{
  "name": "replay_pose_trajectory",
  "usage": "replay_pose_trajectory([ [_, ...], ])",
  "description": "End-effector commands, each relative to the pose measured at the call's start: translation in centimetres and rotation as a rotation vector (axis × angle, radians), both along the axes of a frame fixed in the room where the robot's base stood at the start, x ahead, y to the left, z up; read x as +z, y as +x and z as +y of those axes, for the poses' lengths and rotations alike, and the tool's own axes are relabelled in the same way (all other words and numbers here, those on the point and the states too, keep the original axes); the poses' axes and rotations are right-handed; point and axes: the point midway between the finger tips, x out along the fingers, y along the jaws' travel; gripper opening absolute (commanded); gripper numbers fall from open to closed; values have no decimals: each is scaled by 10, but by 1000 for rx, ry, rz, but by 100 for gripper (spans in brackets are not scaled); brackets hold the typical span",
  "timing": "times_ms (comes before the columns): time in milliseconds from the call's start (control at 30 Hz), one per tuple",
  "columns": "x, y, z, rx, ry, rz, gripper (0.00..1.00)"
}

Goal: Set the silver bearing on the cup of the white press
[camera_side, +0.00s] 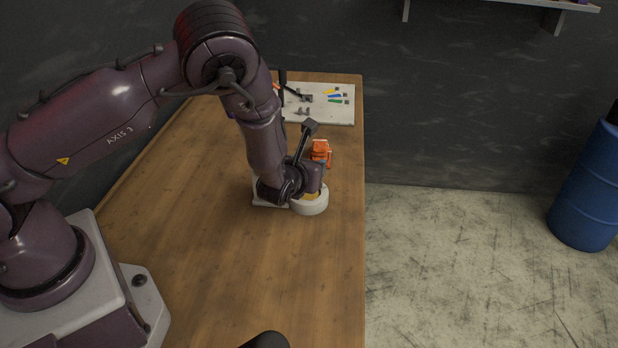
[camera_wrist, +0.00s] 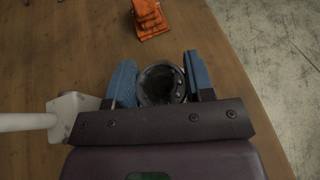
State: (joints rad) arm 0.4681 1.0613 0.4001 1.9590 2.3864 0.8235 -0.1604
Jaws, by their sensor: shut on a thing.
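My gripper (camera_wrist: 161,80) has two blue fingers, one on each side of a round, dark grey, ring-like part, the silver bearing (camera_wrist: 148,99). The fingers are shut on it. In the side view my gripper (camera_side: 318,168) is low over the right side of the table, and the bearing is hidden there. A white rounded body with a yellow patch, likely the white press (camera_side: 310,206), shows just below and in front of my wrist. A white block with a rod (camera_wrist: 70,108) shows at the left in the wrist view. The cup cannot be made out.
An orange part (camera_wrist: 148,18) stands just beyond my gripper; it also shows in the side view (camera_side: 320,150). A pale board (camera_side: 335,113) with small coloured tools lies at the back. The table's right edge is close. The front of the wooden table (camera_side: 250,270) is mostly clear.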

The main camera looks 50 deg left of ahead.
Motion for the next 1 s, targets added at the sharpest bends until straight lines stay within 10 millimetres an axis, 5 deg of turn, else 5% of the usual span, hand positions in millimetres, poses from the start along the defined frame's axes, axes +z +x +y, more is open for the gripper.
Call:
replay_pose_trajectory([
  [233, -32, 4, 0, -2, 2, 1, 18],
  [667, -38, 4, 0, 0, 1, 0, 18],
  [700, -38, 3, 0, 0, 0, 2, 57],
  [767, -38, 3, 0, 0, 0, 1, 71],
  [1000, -38, 3, 0, 0, 0, 1, 74],
])
